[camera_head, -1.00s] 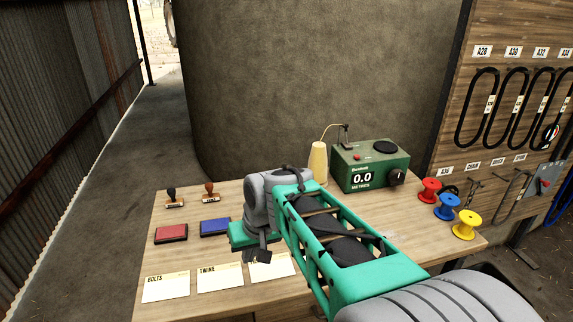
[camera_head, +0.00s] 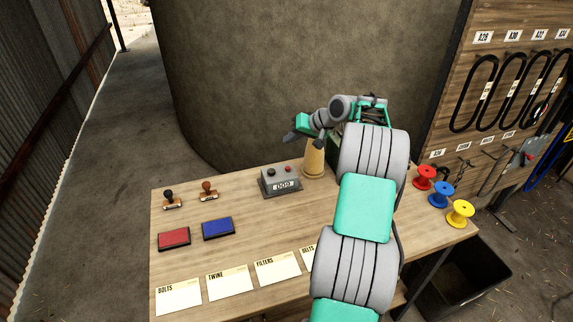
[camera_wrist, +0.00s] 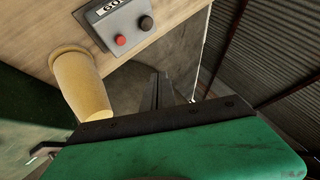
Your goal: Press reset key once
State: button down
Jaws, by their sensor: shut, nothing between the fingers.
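A small grey counter (camera_head: 281,184) stands on the table in the head view, its display reading 000. On its top are a black button (camera_head: 271,171) and a red button (camera_head: 288,168); no label naming either as reset is readable. The wrist view shows the counter (camera_wrist: 112,24) at the top, with the red button (camera_wrist: 121,40) and black button (camera_wrist: 147,23). My gripper (camera_head: 291,137) is shut and empty, above and behind the counter, apart from it. Its fingers (camera_wrist: 163,90) show in the wrist view, away from the buttons.
A tan twine cone (camera_head: 314,160) stands beside the counter, close under my wrist. The green metre box is mostly hidden behind my arm. Stamps (camera_head: 209,190), a red pad (camera_head: 174,238), a blue pad (camera_head: 218,228) and cards lie left and front. Spools (camera_head: 441,194) stand at right.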

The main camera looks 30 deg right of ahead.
jog(key=b, duration=0.7)
send_over(290, 169)
notch_tip(290, 169, down, 8)
jog(key=shift+r, duration=0.1)
jog(key=shift+f, duration=0.55)
dwell(1.1)
jog(key=shift+f, duration=0.4)
jog(key=shift+f+b, duration=0.35)
jog(key=shift+f, duration=0.15)
dwell(0.7)
jog(key=shift+r+p, duration=0.75)
jog(key=shift+r, duration=0.15)
